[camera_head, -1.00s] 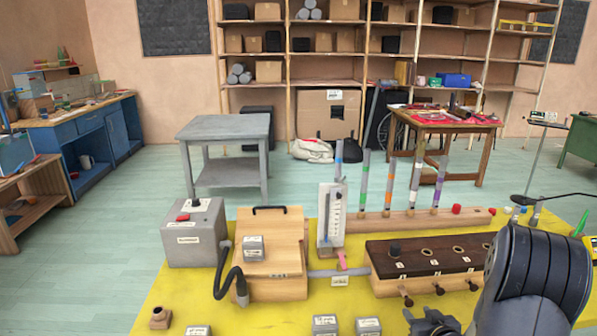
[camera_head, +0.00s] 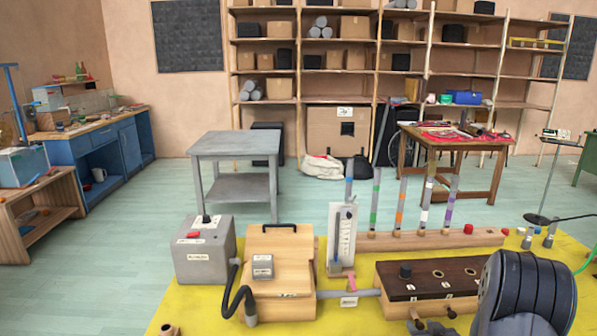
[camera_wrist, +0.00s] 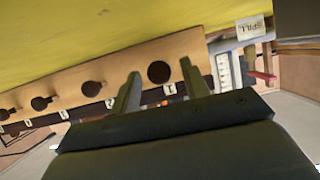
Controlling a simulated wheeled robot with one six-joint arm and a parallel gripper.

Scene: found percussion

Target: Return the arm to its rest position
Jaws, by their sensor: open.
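In the head view my dark, ribbed arm fills the bottom right, and only a small part of my gripper (camera_head: 432,327) shows at the bottom edge. The arm stands in front of the right part of the dark-topped wooden block (camera_head: 425,280).
The yellow work surface (camera_head: 345,318) holds a grey box (camera_head: 204,255), a wooden box with a hose (camera_head: 282,262), a white gauge panel (camera_head: 342,235) and a rail of upright tubes (camera_head: 400,240). A grey table (camera_head: 235,145) stands behind, with open floor (camera_head: 130,225) at left.

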